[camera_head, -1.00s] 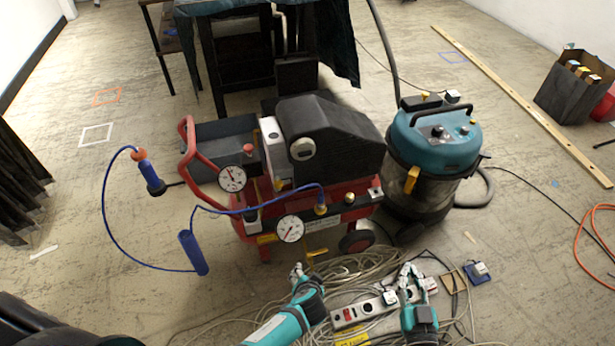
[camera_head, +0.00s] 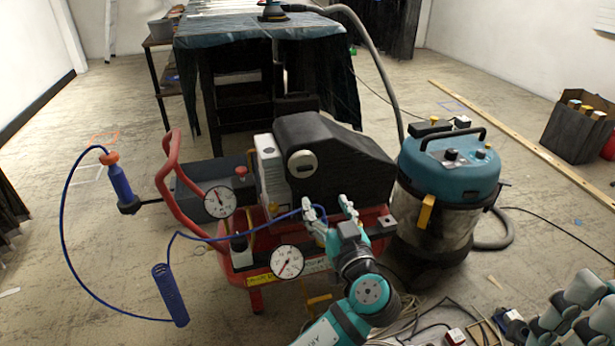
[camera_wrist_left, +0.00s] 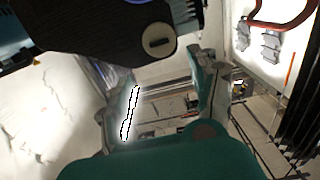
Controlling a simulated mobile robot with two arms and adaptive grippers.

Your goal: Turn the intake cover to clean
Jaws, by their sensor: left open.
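The intake cover (camera_head: 302,164) is a small pale round disc on the black motor housing (camera_head: 345,152) of the red compressor. In the left wrist view, the cover (camera_wrist_left: 158,35) is a grey disc with a dark slot lying nearly level, near the top. My left gripper (camera_head: 327,204) is open and empty, its fingers pointing up, a little below and right of the cover in the head picture. In the left wrist view, its fingers (camera_wrist_left: 170,95) are apart, below the disc and not touching it. The marking for clean is too small to read.
The compressor has a red handle (camera_head: 168,180), two gauges (camera_head: 220,202) and a blue coiled hose (camera_head: 170,295). A teal vacuum (camera_head: 447,170) stands close on the right. A draped table (camera_head: 265,35) is behind. Cables lie on the floor in front. My right arm shows at bottom right.

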